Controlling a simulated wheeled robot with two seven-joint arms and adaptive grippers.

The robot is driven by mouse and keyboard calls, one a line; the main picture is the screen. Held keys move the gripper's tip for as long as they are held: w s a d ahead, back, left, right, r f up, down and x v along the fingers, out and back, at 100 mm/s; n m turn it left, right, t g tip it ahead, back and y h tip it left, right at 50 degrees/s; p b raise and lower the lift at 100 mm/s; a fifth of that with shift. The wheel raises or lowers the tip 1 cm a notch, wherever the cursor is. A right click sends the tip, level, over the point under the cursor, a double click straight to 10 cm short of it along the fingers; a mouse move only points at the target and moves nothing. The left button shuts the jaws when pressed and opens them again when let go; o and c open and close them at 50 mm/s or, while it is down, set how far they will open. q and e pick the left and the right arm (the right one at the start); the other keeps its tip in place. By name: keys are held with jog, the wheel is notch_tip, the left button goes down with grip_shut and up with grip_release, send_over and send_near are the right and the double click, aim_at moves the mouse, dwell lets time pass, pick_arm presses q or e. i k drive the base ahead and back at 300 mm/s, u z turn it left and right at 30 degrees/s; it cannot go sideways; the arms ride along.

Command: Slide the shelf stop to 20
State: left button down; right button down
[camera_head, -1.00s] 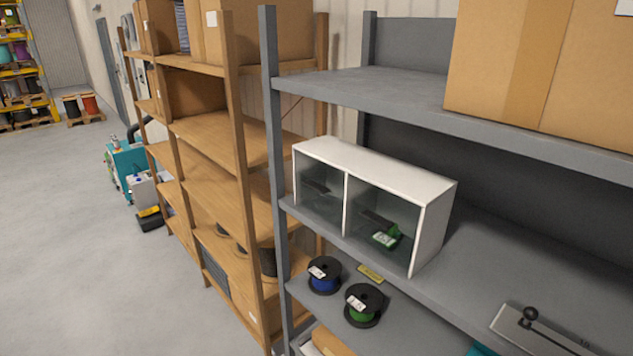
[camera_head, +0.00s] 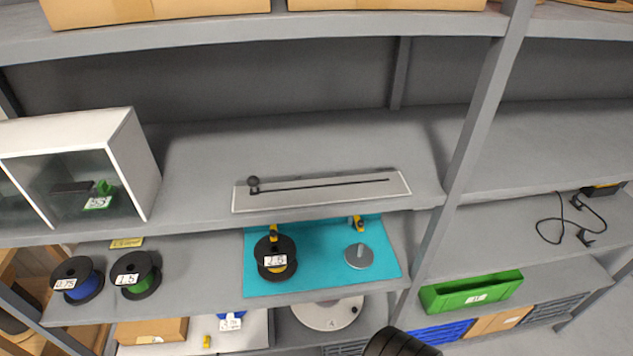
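The shelf stop shows as a small black knob (camera_head: 253,182) at the left end of a dark straight slot or rail. The rail runs along a pale rectangular plate (camera_head: 320,199) lying on the front of the grey middle shelf. Scale marks such as 20 are too small to read in this view. Neither gripper's fingers are in view.
A white glass-fronted cabinet (camera_head: 130,150) stands left of the plate on the same shelf. A grey upright (camera_head: 482,115) rises to its right. Below, a turquoise mat (camera_head: 318,280) holds a black spool (camera_head: 262,251) and a grey disc (camera_head: 359,257). Shelf space behind the plate is clear.

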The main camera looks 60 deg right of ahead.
aim_at(252, 181)
jog(key=z, duration=1.9)
